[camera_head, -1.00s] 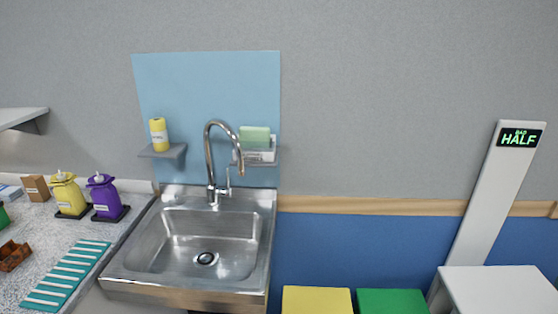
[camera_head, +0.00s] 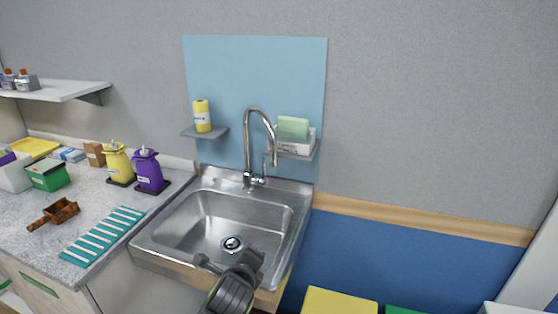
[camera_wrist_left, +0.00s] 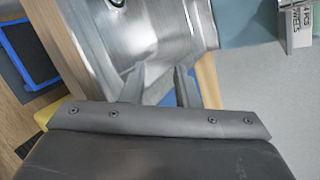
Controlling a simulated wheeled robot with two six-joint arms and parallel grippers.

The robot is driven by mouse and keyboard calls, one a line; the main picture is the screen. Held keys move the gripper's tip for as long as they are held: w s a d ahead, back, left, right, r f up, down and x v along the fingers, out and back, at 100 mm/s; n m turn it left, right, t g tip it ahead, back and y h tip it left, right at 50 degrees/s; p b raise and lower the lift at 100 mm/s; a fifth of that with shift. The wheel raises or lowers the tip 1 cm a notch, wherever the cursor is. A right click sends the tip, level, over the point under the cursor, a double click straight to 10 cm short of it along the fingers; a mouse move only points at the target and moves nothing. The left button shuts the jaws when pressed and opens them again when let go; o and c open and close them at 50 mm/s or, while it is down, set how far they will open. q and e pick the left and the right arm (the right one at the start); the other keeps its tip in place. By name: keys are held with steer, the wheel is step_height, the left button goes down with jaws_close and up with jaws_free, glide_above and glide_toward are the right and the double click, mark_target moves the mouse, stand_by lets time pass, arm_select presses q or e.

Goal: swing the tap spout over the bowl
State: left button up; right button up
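The silver tap (camera_head: 262,130) with a tall curved spout stands at the back of the steel sink. Its spout arches to the right and its tip hangs over the back right of the sink. The bowl is the steel basin (camera_head: 195,235) with a round drain (camera_head: 232,243). My left gripper (camera_head: 228,262) is over the front edge of the sink, well in front of and below the tap. In the left wrist view its two fingers (camera_wrist_left: 160,85) are apart with nothing between them. The tap is not in that view. My right gripper is not in view.
A shelf with a yellow bottle (camera_head: 202,116) is left. Yellow and purple dispensers (camera_head: 148,171) stand on the counter left of the sink. Stools are low right.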

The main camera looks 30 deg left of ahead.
arm_select(q)
steer(key=w+r+m+t+y, duration=0.1)
steer(key=w+r+m+t, duration=0.2)
steer(key=w+r+m, duration=0.45)
steer(key=m+t+y, duration=0.2)
steer(key=m, duration=0.2)
glide_toward(273, 154)
steer(key=p+x, duration=0.2)
steer(key=x, duration=0.9)
steer(key=shift+w, duration=0.1)
jaws_close()
